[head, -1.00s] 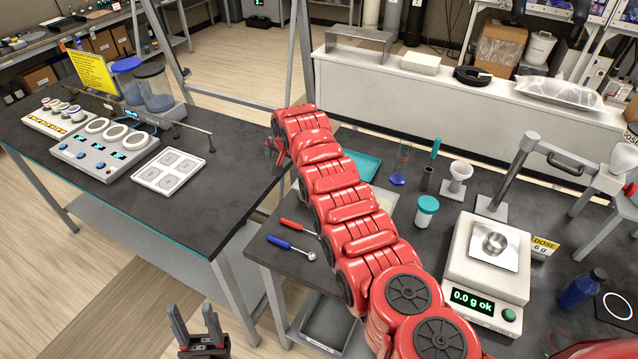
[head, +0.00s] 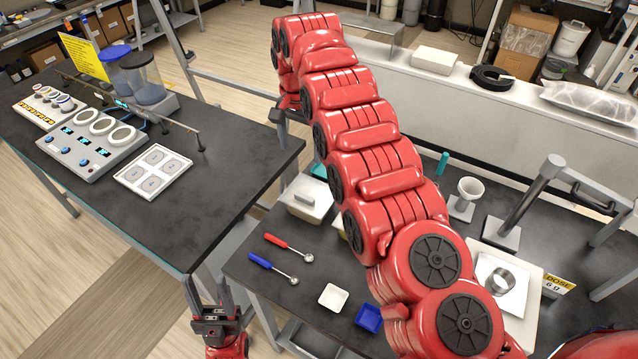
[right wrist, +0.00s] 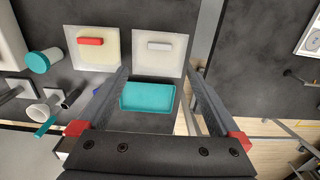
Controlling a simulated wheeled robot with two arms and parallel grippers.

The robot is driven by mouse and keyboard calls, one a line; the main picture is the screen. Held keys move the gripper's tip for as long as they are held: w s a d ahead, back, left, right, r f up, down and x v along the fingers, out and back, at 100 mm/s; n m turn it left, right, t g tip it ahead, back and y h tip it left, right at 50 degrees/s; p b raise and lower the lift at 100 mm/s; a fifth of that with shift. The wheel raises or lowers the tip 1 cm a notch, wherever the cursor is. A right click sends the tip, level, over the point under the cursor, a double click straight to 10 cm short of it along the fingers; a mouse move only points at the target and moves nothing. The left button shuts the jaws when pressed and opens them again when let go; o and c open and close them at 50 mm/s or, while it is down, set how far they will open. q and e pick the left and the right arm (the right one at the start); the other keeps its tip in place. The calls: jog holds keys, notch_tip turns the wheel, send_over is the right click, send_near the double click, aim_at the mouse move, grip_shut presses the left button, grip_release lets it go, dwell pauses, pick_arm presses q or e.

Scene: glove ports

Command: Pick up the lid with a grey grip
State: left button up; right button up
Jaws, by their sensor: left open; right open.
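The lid with a grey grip (head: 303,199) sits on a pale box on the right-hand bench, just left of my right arm in the head view. In the right wrist view the lid (right wrist: 143,58) lies beyond the teal tray, its pale grey grip between the lines of my fingers. My right gripper (right wrist: 158,74) is open and empty, above and apart from the lid. A similar lid with a red grip (right wrist: 103,56) is beside it; my arm mostly hides it in the head view. My left gripper (head: 207,294) is open and empty, low beside the benches.
The teal tray (right wrist: 135,97) lies close to the grey-grip lid. A teal-capped jar (right wrist: 40,62) stands near the red-grip lid. Two spoons (head: 288,242), a white dish (head: 333,297) and a blue dish (head: 369,318) lie on the front of the bench. A gap separates the benches.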

jog(key=b, duration=0.6)
send_over(304, 196)
notch_tip(304, 196, down, 6)
jog(key=f, duration=0.1)
jog(key=f+p, duration=0.1)
jog(key=f, duration=0.1)
jog(key=f+p, duration=0.1)
jog(key=f, duration=0.1)
jog(key=shift+s+a+f, duration=0.1)
jog(key=shift+s+a, duration=0.05)
jog(key=shift+s, duration=0.2)
jog(key=shift+f, duration=0.3)
jog(key=shift+w+f+p, duration=0.1)
jog(key=shift+f+p, duration=0.1)
jog(key=shift+p, duration=0.35)
jog(key=f+p, duration=0.1)
jog(key=f, duration=0.3)
jog(key=shift+w+d+p, duration=0.1)
jog(key=shift+d+p, duration=0.1)
jog(key=shift+p, duration=0.2)
jog(key=shift+w+f, duration=0.1)
jog(key=shift+f, duration=0.35)
jog(key=c, duration=1.3)
